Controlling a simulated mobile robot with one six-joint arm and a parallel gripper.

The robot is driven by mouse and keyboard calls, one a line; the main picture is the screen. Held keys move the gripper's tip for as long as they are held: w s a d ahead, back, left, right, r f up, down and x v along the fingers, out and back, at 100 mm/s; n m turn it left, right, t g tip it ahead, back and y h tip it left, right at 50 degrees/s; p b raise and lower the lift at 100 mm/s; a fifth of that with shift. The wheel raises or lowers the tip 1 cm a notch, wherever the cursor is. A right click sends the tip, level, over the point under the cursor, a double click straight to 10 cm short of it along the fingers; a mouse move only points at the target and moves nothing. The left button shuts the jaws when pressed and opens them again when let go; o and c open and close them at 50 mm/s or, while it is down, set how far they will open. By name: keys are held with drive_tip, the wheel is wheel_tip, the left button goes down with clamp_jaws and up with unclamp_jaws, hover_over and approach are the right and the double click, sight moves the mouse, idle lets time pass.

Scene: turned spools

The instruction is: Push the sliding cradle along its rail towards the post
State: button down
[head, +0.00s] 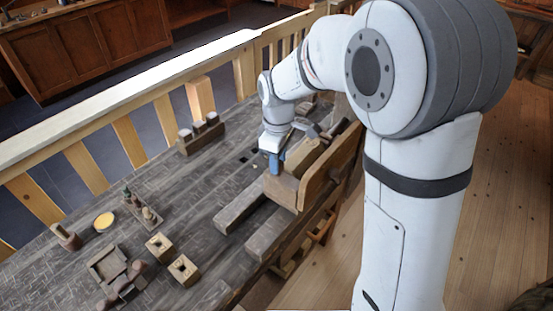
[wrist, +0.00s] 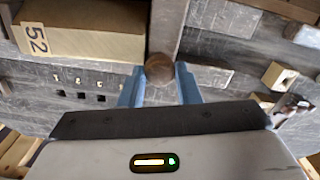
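My gripper (wrist: 160,78) points down over the wooden bench fixture, its two blue fingers apart. A round dark wooden knob (wrist: 160,69) lies between the fingertips, with a small gap visible on each side. It sits at the end of a grey-brown bar (wrist: 168,28). Left of the bar is a pale wooden block (wrist: 95,30) labelled "52". In the head view my gripper (head: 274,162) is at a pale block (head: 281,189) beside an upright wooden board (head: 330,165). I cannot tell which part is the sliding cradle or the post; my arm hides some of the fixture.
Grey beams (head: 240,208) extend towards the front left. Two holed wooden cubes (head: 184,270), a yellow disc (head: 104,221), a small rack (head: 142,210) and a spool holder (head: 201,135) stand on the bench. A pale railing (head: 130,140) runs behind. Bare bench lies between the racks and beams.

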drive_tip(key=c, duration=1.1)
unclamp_jaws()
drive_tip(key=shift+o, duration=0.2)
wheel_tip(320, 180, up, 8)
drive_tip(key=shift+f+b, duration=0.1)
drive_tip(key=shift+b, duration=0.25)
